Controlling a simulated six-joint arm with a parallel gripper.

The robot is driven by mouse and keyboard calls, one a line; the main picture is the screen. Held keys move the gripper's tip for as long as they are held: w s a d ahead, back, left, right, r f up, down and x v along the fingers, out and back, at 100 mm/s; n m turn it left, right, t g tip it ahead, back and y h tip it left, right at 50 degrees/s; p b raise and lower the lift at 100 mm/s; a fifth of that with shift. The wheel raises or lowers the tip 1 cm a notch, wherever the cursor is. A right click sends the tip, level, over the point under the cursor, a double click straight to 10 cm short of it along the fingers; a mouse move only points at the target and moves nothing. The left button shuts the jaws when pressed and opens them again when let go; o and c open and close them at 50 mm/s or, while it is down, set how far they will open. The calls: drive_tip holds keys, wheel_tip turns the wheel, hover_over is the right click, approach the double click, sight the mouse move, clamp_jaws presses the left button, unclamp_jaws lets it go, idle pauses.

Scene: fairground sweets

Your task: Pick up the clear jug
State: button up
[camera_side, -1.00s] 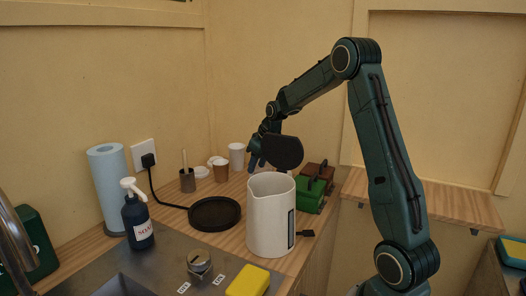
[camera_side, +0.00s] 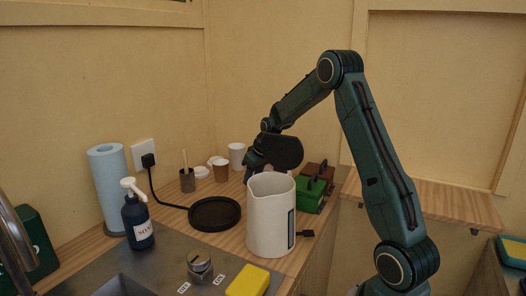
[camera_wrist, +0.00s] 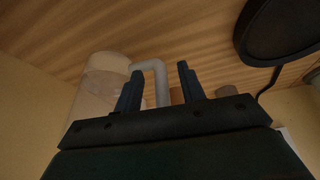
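The clear jug (camera_wrist: 98,90) is a pale see-through vessel in the left of the wrist view. Its grey handle (camera_wrist: 160,82) shows between the two fingers of my gripper (camera_wrist: 160,85). The fingers are apart; I cannot tell whether they touch the handle. In the side view my gripper (camera_side: 254,161) is low behind the white kettle, its fingertips partly hidden. I cannot make out the clear jug in the side view.
The white kettle (camera_side: 268,222) stands in front of my gripper. A black kettle base (camera_side: 214,214) with a cord lies to its left. Paper cups (camera_side: 221,172) stand behind, and a green box (camera_side: 309,194) is on the right. A soap bottle (camera_side: 137,220) stands left.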

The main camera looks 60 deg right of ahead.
idle(0.3)
clamp_jaws()
drive_tip(key=shift+r, duration=0.25)
idle(0.4)
wheel_tip(320, 180, up, 20)
drive_tip(key=shift+f, duration=0.25)
idle(1.5)
idle(0.8)
